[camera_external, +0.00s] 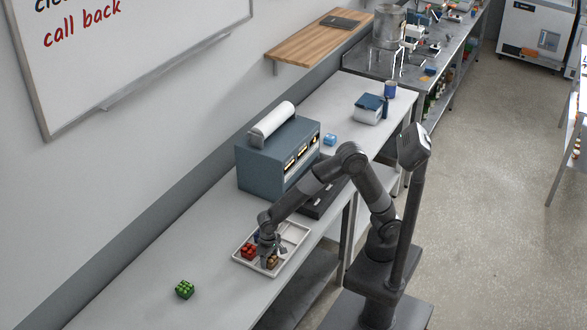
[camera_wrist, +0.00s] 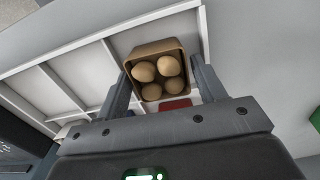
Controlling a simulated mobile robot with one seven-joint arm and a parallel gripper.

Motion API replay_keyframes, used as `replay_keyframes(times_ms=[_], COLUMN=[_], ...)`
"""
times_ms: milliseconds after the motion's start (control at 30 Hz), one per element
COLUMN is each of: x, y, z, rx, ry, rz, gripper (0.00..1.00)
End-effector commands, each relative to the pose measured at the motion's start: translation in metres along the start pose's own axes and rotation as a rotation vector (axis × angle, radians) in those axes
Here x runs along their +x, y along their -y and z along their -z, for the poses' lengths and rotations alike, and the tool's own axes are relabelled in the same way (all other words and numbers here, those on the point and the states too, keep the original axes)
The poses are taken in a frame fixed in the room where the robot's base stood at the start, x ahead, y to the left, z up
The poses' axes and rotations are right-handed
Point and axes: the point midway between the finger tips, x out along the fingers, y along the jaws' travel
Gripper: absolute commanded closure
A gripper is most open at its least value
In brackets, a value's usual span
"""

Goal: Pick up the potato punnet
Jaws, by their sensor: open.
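The potato punnet (camera_wrist: 152,50) is a small brown open box with several round tan potatoes. It sits in a compartment of a white divided tray (camera_wrist: 95,39). In the external view the punnet (camera_external: 272,263) is at the tray's front right, partly hidden by my gripper. My gripper (camera_wrist: 160,76) is open, with one finger on each side of the punnet in the wrist view. In the external view my gripper (camera_external: 268,248) points down over the tray. I cannot tell whether the fingers touch the punnet.
A red punnet (camera_external: 249,251) sits in the tray beside the potato punnet, with something blue (camera_external: 256,237) behind it. A green punnet (camera_external: 185,289) stands on the bench to the left. A blue-grey machine (camera_external: 265,160) stands behind the tray.

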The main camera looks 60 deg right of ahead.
Motion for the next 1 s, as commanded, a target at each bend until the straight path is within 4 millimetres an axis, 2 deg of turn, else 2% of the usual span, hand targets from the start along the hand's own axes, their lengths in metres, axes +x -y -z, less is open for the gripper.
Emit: replay_keyframes(times_ms=[100, 333, 800, 1000], x=[0.0104, 0.0117, 0.0113, 0.011], y=[-0.0001, 0.0001, 0.0003, 0.0003], z=[-0.0002, -0.0002, -0.0002, -0.0002], rx=[0.0, 0.0, -0.001, -0.001], ry=[0.0, -0.001, -0.001, -0.001], rz=[0.0, 0.001, 0.001, 0.001], gripper=[0.36, 0.36, 0.73, 0.73])
